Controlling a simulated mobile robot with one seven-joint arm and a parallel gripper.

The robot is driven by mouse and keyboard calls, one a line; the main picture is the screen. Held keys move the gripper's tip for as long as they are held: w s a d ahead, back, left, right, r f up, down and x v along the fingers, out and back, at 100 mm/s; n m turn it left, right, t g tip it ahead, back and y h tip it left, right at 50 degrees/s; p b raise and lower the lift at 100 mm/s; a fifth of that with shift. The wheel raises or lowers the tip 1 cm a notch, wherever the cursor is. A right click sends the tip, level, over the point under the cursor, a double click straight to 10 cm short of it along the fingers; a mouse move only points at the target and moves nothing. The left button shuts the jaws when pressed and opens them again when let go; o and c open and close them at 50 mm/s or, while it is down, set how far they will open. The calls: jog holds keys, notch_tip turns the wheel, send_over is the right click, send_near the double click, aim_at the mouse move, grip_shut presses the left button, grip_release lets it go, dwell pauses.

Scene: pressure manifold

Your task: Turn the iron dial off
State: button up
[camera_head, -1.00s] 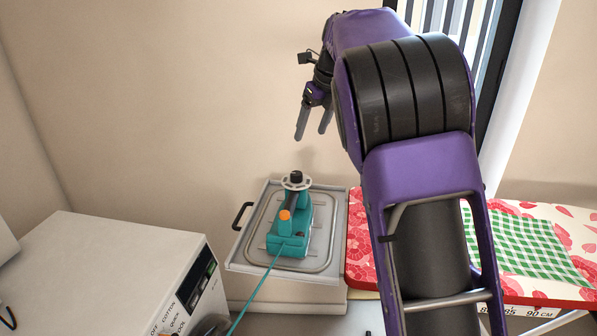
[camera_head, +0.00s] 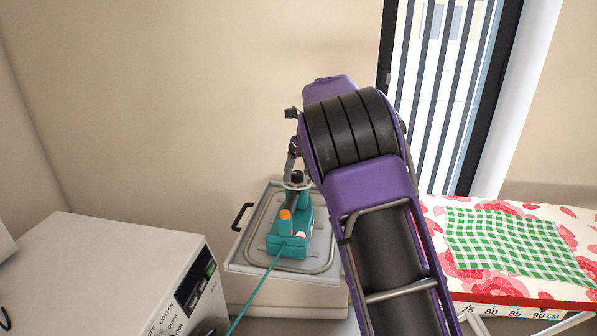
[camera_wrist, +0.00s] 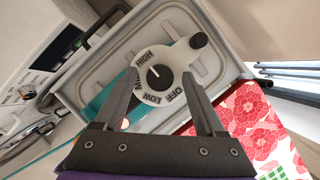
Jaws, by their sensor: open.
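The iron (camera_head: 290,238) is teal with an orange button and stands on a grey tray. At its far end, a white dial plate (camera_head: 295,186) with a black knob stands on top. In the wrist view, the iron dial (camera_wrist: 160,77) shows HIGH, LOW and OFF around its black centre. A small white mark on the knob points up-left, toward the side between HIGH and LOW. A black round grip sticks out from the plate's upper right. My gripper (camera_wrist: 159,73) is open above the dial, one finger on each side. Contact cannot be told. In the head view, my arm partly hides it.
The grey tray (camera_head: 236,262) has a dark handle on its left. A white washing machine (camera_head: 120,270) stands at left. An ironing board with red flowers (camera_head: 580,220) and a green checked cloth (camera_head: 515,243) lies at right. A teal cord (camera_head: 250,305) runs toward the front.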

grip_shut()
dwell(0.3)
jog(key=shift+r, duration=0.1)
jog(key=shift+d+r+n+g+p, duration=0.15)
jog(key=shift+n+g+p, duration=0.15)
jog(key=shift+n+p, duration=0.75)
jog(key=n+y+p, duration=0.1)
jog(key=n, duration=0.2)
jog(key=shift+w+g+p, duration=0.2)
jog(key=shift+g+p, duration=0.15)
jog(key=shift+g, duration=0.05)
jog(key=n+g, duration=0.1)
jog(key=n, duration=0.1)
jog(key=n+y, duration=0.1)
jog(key=n, duration=0.1)
jog(key=shift+w+f+n+g, duration=0.1)
jog(key=shift+f+n+g, duration=0.1)
jog(key=shift+n+g, duration=0.8)
jog(key=shift+n, duration=0.85)
jog(key=shift+n+g, duration=0.3)
jog(key=shift+n, duration=0.4)
